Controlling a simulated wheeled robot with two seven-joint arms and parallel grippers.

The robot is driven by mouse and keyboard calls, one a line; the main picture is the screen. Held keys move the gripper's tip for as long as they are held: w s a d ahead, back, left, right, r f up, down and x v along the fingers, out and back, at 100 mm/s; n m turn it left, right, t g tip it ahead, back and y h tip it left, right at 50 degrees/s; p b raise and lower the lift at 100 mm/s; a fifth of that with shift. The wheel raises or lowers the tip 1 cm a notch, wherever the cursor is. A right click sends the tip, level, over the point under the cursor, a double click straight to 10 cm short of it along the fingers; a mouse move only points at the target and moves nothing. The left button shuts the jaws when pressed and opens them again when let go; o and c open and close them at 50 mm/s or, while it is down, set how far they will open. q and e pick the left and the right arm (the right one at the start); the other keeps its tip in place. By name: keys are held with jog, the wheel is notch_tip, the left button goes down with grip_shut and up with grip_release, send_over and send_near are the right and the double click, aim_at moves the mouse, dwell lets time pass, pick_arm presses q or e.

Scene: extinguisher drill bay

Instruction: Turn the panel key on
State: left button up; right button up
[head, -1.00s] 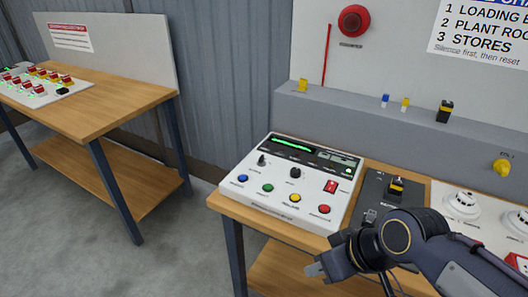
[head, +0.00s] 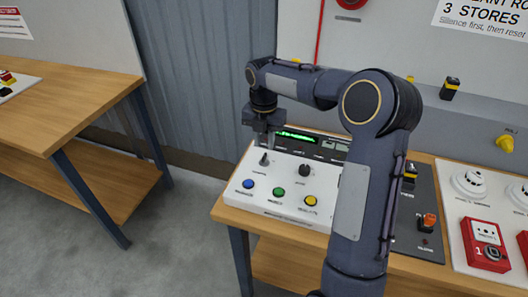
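The white control panel (head: 290,211) sits on the wooden bench, with a green-lit display (head: 297,135) along its back. Two dark knobs stand on it: a left one (head: 264,159) and a middle one (head: 304,171). Their labels are too small to read, so I cannot tell which is the key. My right gripper (head: 268,140) points down over the panel's back left, just behind the left knob in the picture. It looks apart from the knob; its finger gap is unclear. My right arm hides the panel's right side. My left gripper is out of view.
Blue (head: 249,184), green (head: 278,191) and yellow (head: 310,200) buttons line the panel's front. A second bench (head: 70,95) stands left.

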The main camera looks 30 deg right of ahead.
aim_at(264, 159)
notch_tip(264, 159, down, 5)
jog(key=shift+f, duration=0.1)
dwell(0.3)
grip_shut()
